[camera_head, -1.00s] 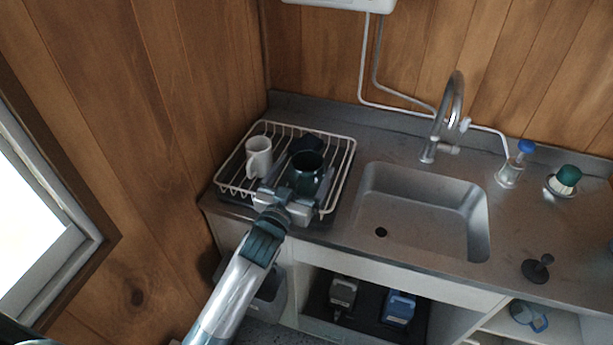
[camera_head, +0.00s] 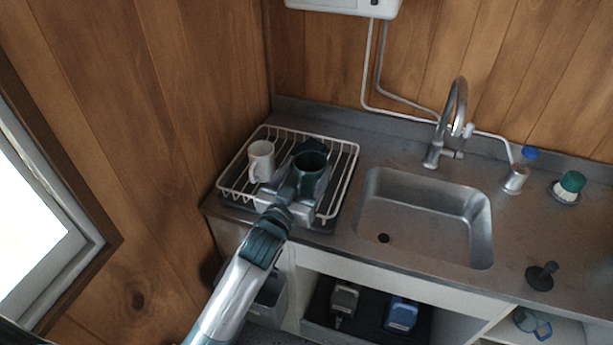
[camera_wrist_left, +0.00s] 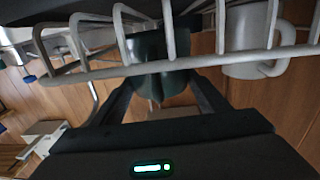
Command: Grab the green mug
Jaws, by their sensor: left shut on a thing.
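The green mug (camera_head: 310,172) is dark green and stands in the wire dish rack (camera_head: 338,181), at its right side. My left gripper (camera_head: 298,188) reaches in from the front of the rack and is shut on the green mug. In the left wrist view the dark green mug (camera_wrist_left: 160,62) sits between the two dark fingers (camera_wrist_left: 157,95), partly behind the rack's wires. My right gripper is not in view.
A white mug (camera_head: 261,160) stands in the rack left of the green mug. A dark item lies behind the green mug. The sink (camera_head: 425,215) and tap (camera_head: 450,125) are to the right. A wood wall is close on the left.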

